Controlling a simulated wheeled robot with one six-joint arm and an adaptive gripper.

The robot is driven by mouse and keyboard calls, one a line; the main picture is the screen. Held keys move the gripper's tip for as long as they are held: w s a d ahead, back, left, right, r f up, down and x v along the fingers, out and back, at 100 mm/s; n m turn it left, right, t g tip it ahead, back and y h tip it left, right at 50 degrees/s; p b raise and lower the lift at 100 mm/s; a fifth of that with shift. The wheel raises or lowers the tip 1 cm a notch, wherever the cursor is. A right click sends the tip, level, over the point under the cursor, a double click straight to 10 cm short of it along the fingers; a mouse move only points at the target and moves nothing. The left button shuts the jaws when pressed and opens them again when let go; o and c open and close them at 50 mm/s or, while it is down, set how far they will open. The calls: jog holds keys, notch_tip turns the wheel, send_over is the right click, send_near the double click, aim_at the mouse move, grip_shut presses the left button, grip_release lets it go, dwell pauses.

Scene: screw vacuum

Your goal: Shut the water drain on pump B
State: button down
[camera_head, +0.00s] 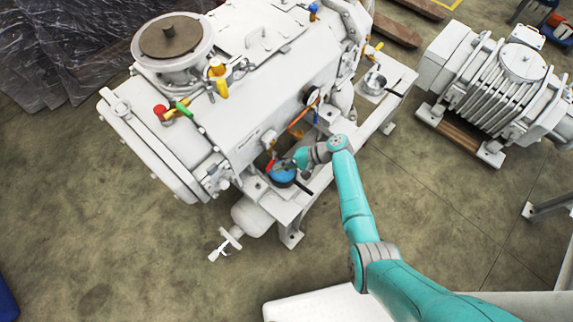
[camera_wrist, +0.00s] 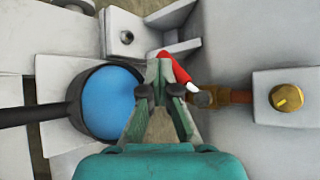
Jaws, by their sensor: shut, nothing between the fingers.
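The pump (camera_head: 250,90) is a large white machine in the middle of the head view. The drain valve is a brass fitting (camera_wrist: 232,96) with a red lever (camera_wrist: 179,68) in the wrist view. The red lever also shows small in the head view (camera_head: 270,165). A dark round pan with a handle, holding blue liquid (camera_wrist: 105,98), is left of the valve; its blue also shows in the head view (camera_head: 283,176). My gripper (camera_wrist: 160,66) is shut and empty, its tips close beside the red lever's left end. I cannot tell whether they touch. The fingers hide part of the pan's right side.
A gold knob (camera_wrist: 286,97) sits on a white block right of the valve. White frame brackets (camera_wrist: 128,36) surround the spot. A second white machine (camera_head: 500,80) stands at the right. An orange handle (camera_head: 302,117) is above my gripper. Open floor lies at lower left.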

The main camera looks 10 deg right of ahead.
jog(key=shift+s+a+r+m+g+y, duration=0.2)
jog(key=shift+m+g+y, duration=0.15)
jog(key=shift+y, duration=0.45)
jog(key=shift+r, duration=0.15)
dwell(1.0)
jog(key=shift+w, duration=0.1)
dwell(0.5)
jog(key=shift+w+d+r, duration=0.3)
jog(key=shift+w+d, duration=0.05)
jog(key=shift+d, duration=0.2)
